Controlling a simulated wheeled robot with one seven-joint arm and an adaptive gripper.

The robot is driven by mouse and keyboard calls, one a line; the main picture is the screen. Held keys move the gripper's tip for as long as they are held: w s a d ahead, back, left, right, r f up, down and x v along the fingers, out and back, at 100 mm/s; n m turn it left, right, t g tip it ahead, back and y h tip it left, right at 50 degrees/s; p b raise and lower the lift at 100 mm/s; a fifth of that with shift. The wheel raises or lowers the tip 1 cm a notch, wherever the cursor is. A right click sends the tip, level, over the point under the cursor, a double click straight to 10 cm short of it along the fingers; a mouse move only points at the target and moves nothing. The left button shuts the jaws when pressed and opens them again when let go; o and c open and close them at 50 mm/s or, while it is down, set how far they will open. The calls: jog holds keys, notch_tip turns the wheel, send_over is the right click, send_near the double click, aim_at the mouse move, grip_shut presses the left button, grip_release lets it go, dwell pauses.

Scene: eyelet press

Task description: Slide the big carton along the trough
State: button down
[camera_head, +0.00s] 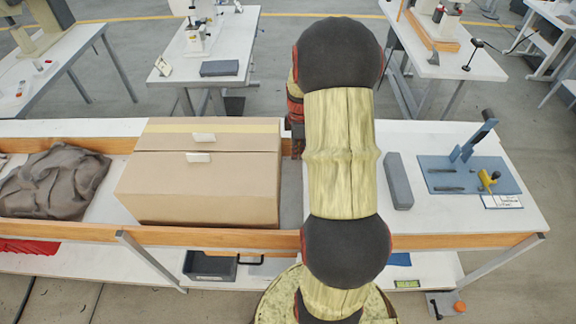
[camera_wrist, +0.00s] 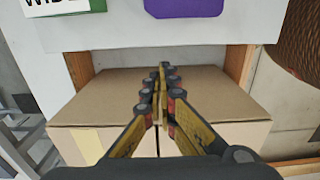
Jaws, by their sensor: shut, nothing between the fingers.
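The big carton (camera_head: 205,175), a closed brown box with a pale tape strip and white labels, sits in the trough (camera_head: 215,237) between its wooden side rails. In the wrist view the carton (camera_wrist: 105,90) fills the middle, behind my fingers. My gripper (camera_wrist: 163,70) is shut with its fingertips together and nothing between them. In the head view my arm hides most of the gripper; a dark and red part shows close to the carton's right end. I cannot tell whether the fingers touch the carton.
A crumpled grey cloth (camera_head: 55,180) lies in the trough left of the carton. To the right, the bench carries a grey block (camera_head: 398,180) and a blue board (camera_head: 465,176) with a small press. A dark bin (camera_head: 210,265) stands on the shelf below. Other worktables stand behind.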

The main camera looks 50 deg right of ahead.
aim_at(213, 148)
jog(key=w+a+f+b, duration=0.2)
jog(key=w+f+b, duration=0.1)
jog(key=f, duration=0.6)
jog(key=shift+a+f, duration=0.25)
jog(key=shift+f, duration=0.1)
jog(key=shift+w, duration=0.1)
jog(key=w+a+p, duration=0.1)
jog(key=w+a, duration=0.4)
jog(key=w, duration=0.1)
jog(key=w+a+p, duration=0.1)
jog(key=w+a, duration=0.4)
jog(key=w, duration=0.2)
jog(key=w+a+p, duration=0.1)
jog(key=w+a, duration=0.5)
jog(key=shift+w, duration=0.4)
notch_tip(213, 148, up, 12)
jog(key=shift+f, duration=0.1)
